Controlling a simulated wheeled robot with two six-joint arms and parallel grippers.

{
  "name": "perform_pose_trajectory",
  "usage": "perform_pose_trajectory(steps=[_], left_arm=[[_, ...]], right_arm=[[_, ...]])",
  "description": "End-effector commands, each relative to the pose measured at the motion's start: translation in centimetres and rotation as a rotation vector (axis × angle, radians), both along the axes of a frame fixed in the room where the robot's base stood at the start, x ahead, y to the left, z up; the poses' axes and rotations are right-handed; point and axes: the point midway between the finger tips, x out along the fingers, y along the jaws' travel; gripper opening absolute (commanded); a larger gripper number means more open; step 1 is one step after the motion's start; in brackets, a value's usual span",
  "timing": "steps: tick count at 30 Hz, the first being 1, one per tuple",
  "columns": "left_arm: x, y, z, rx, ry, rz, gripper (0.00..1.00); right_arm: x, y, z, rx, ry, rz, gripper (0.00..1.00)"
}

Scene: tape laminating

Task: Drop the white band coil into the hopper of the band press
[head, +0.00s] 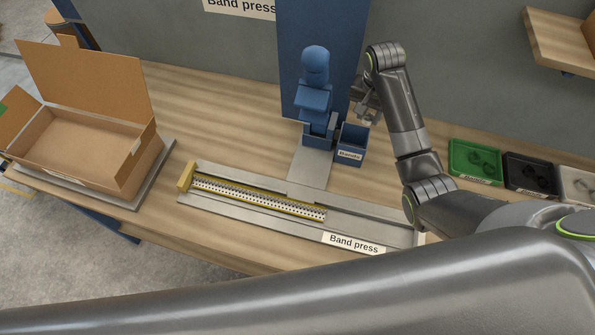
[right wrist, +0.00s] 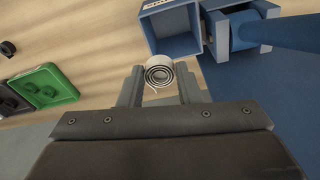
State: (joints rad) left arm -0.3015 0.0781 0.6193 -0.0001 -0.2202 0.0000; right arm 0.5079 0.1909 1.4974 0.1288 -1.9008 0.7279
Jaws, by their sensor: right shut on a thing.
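The white band coil (right wrist: 158,74) is a small spiral roll, held between the two fingertips of my right gripper (right wrist: 160,82) in the right wrist view. In the head view my right gripper (head: 366,108) is above and just behind the hopper; the coil cannot be made out there. The hopper (head: 351,155) is a small open blue box labelled "Bands", beside the blue band press (head: 316,92). In the right wrist view the open hopper (right wrist: 146,32) lies just beyond the coil, which appears apart from it. My left gripper is not in view.
Green (head: 474,160), black (head: 530,175) and white (head: 580,184) trays with small coils stand at the right. A metal track (head: 225,203) with a perforated yellow-edged strip (head: 260,195) lies in front of the press. An open cardboard box (head: 88,150) stands at the left.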

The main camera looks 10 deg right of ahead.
Motion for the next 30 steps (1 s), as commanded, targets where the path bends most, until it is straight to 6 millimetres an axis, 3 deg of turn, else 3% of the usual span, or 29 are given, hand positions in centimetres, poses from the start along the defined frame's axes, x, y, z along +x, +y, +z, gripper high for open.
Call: perform_pose_trajectory(steps=[5,18,30], left_arm=[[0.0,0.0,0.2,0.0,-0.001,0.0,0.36],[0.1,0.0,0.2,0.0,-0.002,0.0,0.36],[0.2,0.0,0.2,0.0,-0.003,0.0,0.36]], right_arm=[[-0.2,0.1,-0.7,0.001,0.003,-0.007,0.1],[-0.1,0.1,-5.3,0.0,0.002,-0.005,0.1],[-0.1,0.1,-6.0,0.001,0.0,-0.005,0.1]])
